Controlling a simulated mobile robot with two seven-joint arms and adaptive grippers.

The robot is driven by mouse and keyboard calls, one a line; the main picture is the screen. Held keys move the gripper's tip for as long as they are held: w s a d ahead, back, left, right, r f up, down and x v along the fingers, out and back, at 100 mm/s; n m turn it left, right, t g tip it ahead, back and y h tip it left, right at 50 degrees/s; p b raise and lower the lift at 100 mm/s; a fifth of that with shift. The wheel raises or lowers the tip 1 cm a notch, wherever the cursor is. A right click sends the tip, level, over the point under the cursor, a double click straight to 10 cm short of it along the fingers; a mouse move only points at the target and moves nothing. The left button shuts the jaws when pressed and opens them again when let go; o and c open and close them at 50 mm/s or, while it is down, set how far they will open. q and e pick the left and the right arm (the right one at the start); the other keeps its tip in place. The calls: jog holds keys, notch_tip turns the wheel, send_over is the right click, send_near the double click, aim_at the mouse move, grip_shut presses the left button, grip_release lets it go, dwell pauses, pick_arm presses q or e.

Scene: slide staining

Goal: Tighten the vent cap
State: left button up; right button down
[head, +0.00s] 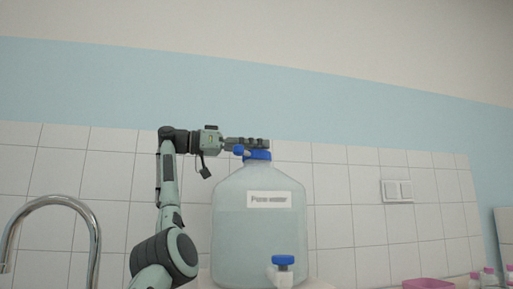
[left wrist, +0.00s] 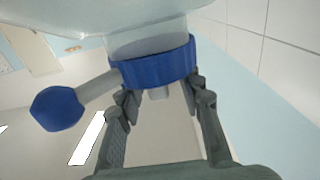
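A large translucent bottle (head: 258,235) labelled "Pure water" stands at the middle of the head view, with a blue main cap (head: 258,155) on its neck. A short side tube (left wrist: 98,88) sticks out from this cap in the left wrist view and ends in a small blue vent cap (left wrist: 57,108). The vent cap also shows left of the main cap in the head view (head: 238,150). My left gripper (head: 263,143) is level, just above the main cap. Its fingers (left wrist: 163,92) are apart, with no object gripped. I cannot tell whether they touch the main cap. My right gripper is not in view.
A blue-topped tap (head: 283,262) is low on the bottle's front. A curved metal faucet (head: 65,202) stands at the left. A pink container (head: 428,283) and pink-capped bottles (head: 488,277) are at the lower right. A tiled wall (head: 345,215) lies behind.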

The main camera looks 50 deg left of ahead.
pick_arm(q)
jog(key=shift+f, duration=0.1)
jog(key=v, duration=1.2)
jog(key=shift+f, duration=0.1)
dwell(0.3)
